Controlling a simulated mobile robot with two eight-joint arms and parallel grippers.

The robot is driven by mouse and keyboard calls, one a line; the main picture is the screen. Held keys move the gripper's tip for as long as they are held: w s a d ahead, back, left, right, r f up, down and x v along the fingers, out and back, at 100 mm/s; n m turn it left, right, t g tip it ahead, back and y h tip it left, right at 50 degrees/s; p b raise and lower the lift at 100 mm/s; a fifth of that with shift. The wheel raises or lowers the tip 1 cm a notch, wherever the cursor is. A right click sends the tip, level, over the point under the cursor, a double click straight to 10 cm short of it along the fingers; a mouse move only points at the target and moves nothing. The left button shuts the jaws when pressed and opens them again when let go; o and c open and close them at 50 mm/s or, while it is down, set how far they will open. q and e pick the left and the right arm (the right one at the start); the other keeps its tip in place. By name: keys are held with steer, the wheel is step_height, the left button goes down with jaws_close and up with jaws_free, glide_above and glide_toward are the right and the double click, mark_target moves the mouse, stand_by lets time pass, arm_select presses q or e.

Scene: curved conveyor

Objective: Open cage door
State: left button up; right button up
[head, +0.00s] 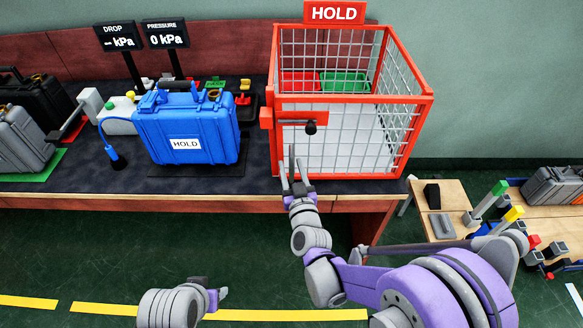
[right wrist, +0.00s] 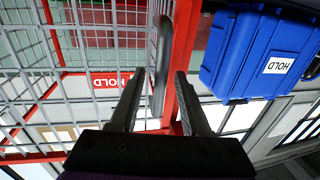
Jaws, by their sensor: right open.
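The cage (head: 404,97) stands on the bench with a red frame, wire mesh walls and a HOLD sign (head: 334,13) on top. Its mesh front appears shut. A red latch plate (head: 285,116) with a black knob (head: 310,128) sits at the upper left of the front. My right gripper (head: 297,172) is open and empty in front of the cage's lower left front, below the knob. In the right wrist view, a grey upright bar (right wrist: 162,65) and a red frame post (right wrist: 184,60) show between or beyond its fingers (right wrist: 160,102); contact is unclear. My left gripper (head: 217,297) is low, its jaws unclear.
A blue HOLD case (head: 187,132) stands left of the cage. Red (head: 298,83) and green (head: 345,83) trays lie inside the cage. Grey and black cases stand far left, with two kPa displays (head: 118,37) behind. A lower table with tools (head: 455,195) is at right.

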jaws_close()
stand_by(1.3)
